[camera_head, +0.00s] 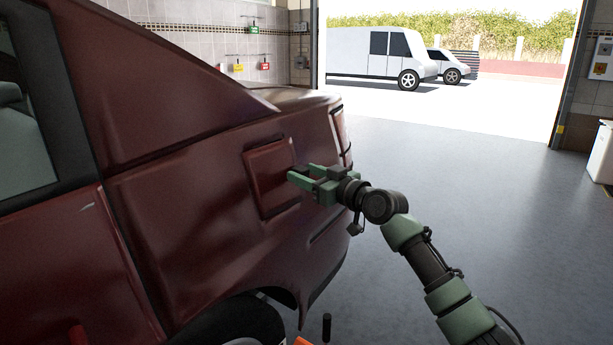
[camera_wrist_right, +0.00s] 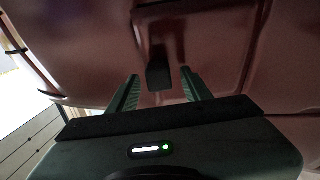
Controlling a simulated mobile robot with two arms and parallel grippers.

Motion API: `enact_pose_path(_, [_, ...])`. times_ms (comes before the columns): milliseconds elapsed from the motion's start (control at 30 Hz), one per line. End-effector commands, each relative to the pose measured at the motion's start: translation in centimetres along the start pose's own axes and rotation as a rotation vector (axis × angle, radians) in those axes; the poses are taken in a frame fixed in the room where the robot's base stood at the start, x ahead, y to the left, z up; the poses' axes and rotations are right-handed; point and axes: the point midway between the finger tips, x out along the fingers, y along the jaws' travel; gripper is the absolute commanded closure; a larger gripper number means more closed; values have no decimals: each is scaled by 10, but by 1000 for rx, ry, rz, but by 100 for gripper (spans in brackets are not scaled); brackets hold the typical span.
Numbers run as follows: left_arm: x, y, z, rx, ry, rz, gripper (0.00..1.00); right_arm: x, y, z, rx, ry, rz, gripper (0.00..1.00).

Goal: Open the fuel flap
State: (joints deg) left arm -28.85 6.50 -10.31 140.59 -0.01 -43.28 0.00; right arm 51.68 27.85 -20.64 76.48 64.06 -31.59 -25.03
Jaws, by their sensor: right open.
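The fuel flap (camera_head: 268,178) is a dark red, roughly square panel on the rear side of the red car (camera_head: 190,200). Its outline shows clearly, but I cannot tell whether it is flush or slightly ajar. My right gripper (camera_head: 290,176) is open, with green fingers pointing left at the flap's right edge. Contact is unclear. In the right wrist view, the two fingers (camera_wrist_right: 160,84) point at the dark red bodywork (camera_wrist_right: 95,50). A small dark block (camera_wrist_right: 158,76) shows between them; whether they touch it is unclear. My left gripper is out of view.
The car's rear wheel (camera_head: 235,322) is below the flap. An orange object (camera_head: 303,341) and a dark upright post (camera_head: 326,327) show at the bottom edge. The grey floor (camera_head: 480,190) to the right is clear up to the open doorway. A white cabinet (camera_head: 601,155) stands far right.

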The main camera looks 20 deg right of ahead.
Motion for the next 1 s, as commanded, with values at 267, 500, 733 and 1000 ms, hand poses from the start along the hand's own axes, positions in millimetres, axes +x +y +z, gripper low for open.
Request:
enact_pose_path(267, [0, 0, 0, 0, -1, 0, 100, 0, 0, 0, 0, 0, 0, 93])
enact_pose_path(500, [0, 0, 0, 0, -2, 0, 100, 0, 0, 0, 0, 0, 1, 100])
enact_pose_path(733, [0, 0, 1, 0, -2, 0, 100, 0, 0, 0, 0, -1, 1, 100])
enact_pose_path(1000, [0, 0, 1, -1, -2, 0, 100, 0, 0, 0, 0, -1, 1, 100])
